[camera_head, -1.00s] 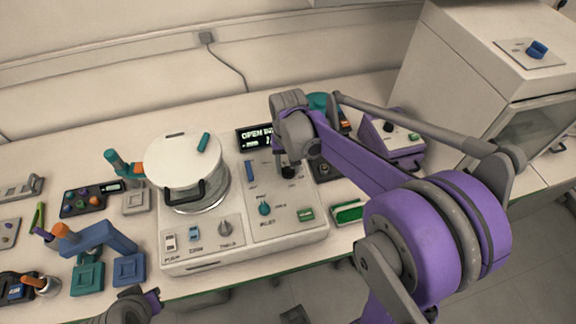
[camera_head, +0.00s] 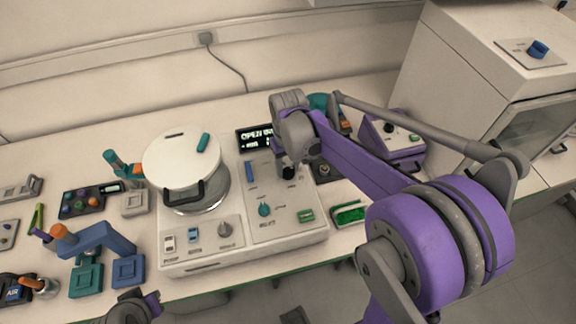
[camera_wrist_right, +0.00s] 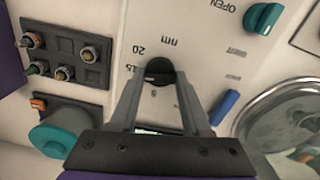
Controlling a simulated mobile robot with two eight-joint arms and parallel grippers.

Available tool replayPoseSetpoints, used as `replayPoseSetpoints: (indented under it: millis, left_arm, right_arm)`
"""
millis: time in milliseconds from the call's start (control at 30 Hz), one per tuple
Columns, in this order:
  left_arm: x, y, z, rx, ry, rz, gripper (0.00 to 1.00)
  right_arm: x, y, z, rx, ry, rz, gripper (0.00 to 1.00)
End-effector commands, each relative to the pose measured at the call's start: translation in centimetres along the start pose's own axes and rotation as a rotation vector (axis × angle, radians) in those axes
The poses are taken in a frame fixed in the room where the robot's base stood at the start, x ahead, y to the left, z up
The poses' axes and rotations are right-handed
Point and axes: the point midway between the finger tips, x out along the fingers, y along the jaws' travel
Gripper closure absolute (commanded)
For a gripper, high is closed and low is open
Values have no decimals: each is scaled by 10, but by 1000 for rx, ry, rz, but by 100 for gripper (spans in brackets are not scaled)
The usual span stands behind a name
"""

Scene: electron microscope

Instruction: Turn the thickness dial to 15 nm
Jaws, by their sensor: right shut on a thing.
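The thickness dial is a small black round knob (camera_wrist_right: 160,70) on the pale instrument panel. In the right wrist view it sits between the two fingertips of my right gripper (camera_wrist_right: 160,82), which is shut on it. Upside-down marks "nm", "20" and "15" show beside the knob; its pointer direction cannot be made out. In the head view my right gripper (camera_head: 288,166) reaches down to the panel and largely covers the dial. Part of my left arm's end (camera_head: 135,304) shows at the bottom edge; its finger opening is unclear.
The white round chamber lid (camera_head: 182,160) stands left of the dial. A blue slider (camera_head: 251,174), a teal knob (camera_head: 264,209) and a green button (camera_head: 306,215) are on the same panel.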

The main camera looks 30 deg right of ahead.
Motion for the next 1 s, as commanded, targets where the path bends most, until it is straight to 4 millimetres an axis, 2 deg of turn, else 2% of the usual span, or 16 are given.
replayPoseSetpoints:
  millis: [100,133,267,533,667,767,1000]
  left_arm:
    - [0,0,0,0,0,0,100]
    - [0,0,0,0,0,0,100]
    - [0,0,0,0,0,0,100]
    - [0,0,0,0,0,0,100]
    - [-1,0,-1,0,1,0,100]
    - [-2,0,-2,0,1,0,100]
    - [-6,0,-5,0,4,0,100]
  right_arm:
    - [0,0,0,1,1,0,100]
    - [0,0,0,1,1,0,47]
    - [0,0,0,1,0,0,24]
    - [0,0,0,1,0,0,22]
    - [-8,0,0,1,0,0,22]
    - [-23,0,0,1,0,0,22]
    - [-72,0,0,1,0,0,22]
